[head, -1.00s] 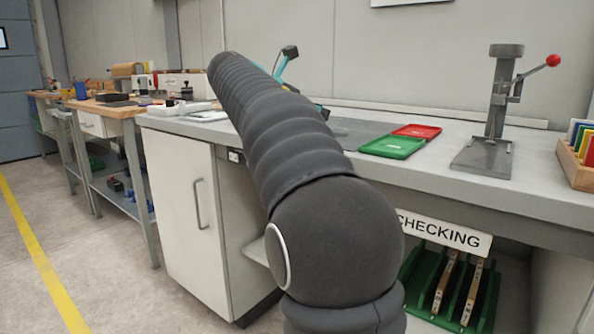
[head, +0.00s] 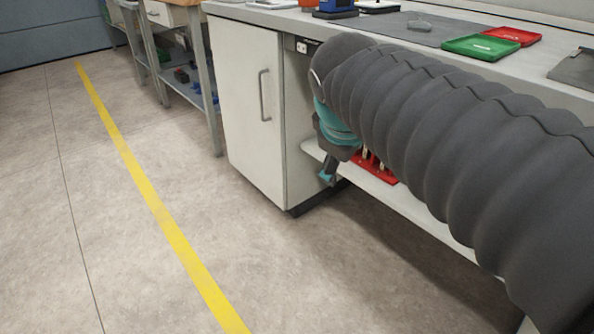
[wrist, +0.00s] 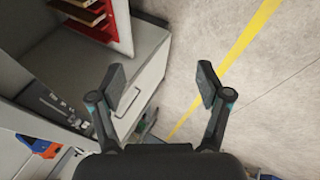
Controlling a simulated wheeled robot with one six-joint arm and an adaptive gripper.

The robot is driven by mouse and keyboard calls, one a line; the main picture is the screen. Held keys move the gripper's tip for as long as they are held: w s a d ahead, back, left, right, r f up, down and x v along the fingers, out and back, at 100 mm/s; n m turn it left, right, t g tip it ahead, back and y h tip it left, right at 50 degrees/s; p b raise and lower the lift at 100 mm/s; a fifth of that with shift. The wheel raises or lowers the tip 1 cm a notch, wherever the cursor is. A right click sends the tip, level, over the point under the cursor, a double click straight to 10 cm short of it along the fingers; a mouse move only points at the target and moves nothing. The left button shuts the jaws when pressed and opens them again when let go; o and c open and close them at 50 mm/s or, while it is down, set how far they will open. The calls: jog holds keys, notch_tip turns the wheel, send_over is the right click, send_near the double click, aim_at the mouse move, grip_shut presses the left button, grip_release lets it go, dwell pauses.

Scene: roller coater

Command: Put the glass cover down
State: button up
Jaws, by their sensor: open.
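A small clear round thing, perhaps the glass cover (head: 420,24), lies on the grey mat (head: 375,27) on the bench; only a faint outline shows. My gripper (wrist: 163,84) is open in the wrist view, with nothing between its two fingers. In the head view my gripper (head: 328,172) hangs below the bench top, in front of the lower shelf, pointing down and apart from the mat. Part of it is hidden behind my arm.
A green tray (head: 490,47) and a red tray (head: 513,35) lie right of the mat. A white cabinet (head: 245,110) stands left of my gripper. A red rack (head: 383,172) sits on the lower shelf. The floor with its yellow line (head: 160,212) is clear.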

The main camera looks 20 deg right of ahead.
jog(key=s+a+f+m+y, duration=0.3)
jog(key=s+a+f+m, duration=0.3)
jog(key=s+f, duration=0.3)
jog(key=shift+s+a+f+m, duration=0.15)
jog(key=shift+a+f+m, duration=0.2)
jog(key=shift+f, duration=0.45)
